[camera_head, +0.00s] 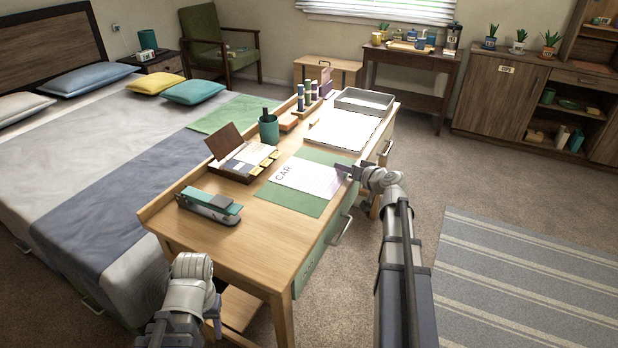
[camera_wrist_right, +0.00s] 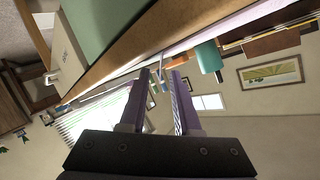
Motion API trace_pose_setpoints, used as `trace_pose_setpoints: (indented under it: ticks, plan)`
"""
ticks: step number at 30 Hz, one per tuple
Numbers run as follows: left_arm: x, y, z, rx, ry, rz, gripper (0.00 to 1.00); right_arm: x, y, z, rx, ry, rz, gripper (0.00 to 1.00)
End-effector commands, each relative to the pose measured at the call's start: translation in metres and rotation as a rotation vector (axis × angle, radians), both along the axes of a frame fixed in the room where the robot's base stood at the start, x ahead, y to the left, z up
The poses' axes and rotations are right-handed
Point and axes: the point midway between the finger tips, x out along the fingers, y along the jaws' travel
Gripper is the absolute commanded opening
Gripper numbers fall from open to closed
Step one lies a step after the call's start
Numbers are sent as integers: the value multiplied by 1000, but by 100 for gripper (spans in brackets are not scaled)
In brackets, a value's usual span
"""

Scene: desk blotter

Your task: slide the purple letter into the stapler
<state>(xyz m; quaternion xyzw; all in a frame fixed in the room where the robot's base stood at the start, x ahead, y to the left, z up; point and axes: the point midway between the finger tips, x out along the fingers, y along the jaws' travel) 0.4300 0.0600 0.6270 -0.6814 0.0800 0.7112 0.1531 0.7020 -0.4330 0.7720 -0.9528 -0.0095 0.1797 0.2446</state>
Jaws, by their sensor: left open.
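The letter (camera_head: 312,178), a pale lavender-white sheet marked "CAR", lies flat on the green blotter (camera_head: 290,197) on the desk. In the right wrist view its lavender edge (camera_wrist_right: 230,27) runs slanted past the fingertips. The teal and grey stapler (camera_head: 209,207) lies at the near left of the desktop. My right gripper (camera_head: 344,167) is at the letter's right edge; its fingers (camera_wrist_right: 161,75) stand apart, and whether they touch the sheet I cannot tell. My left gripper (camera_head: 213,316) is open, low in front of the desk's near end; its fingers are mostly hidden.
A card organiser (camera_head: 243,160) with a raised brown lid and a teal pen cup (camera_head: 269,131) stand along the desk's left side. The wood near the stapler is clear.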

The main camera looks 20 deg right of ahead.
Motion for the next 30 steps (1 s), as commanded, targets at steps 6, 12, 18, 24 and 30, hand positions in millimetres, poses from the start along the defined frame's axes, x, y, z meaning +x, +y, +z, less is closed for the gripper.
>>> trace_pose_setpoints:
  ticks: [6, 12, 18, 24, 30]
  plan:
    - [0, 0, 0, 0, 0, 0, 52, 0, 0, 0, 0, 0, 0, 5]
    - [0, 0, 0, 0, 0, 0, 52, 0, 0, 0, 0, 0, 0, 0]
    - [0, 0, 0, 0, 0, 0, 52, 0, 0, 0, 0, 0, 0, 0]
    - [0, 0, 2, 0, 0, 0, 52, 0, 0, 2, 0, 0, 0, 0]
    - [0, 0, 14, 0, 0, 0, 52, 0, 0, 14, 0, 0, 0, 0]
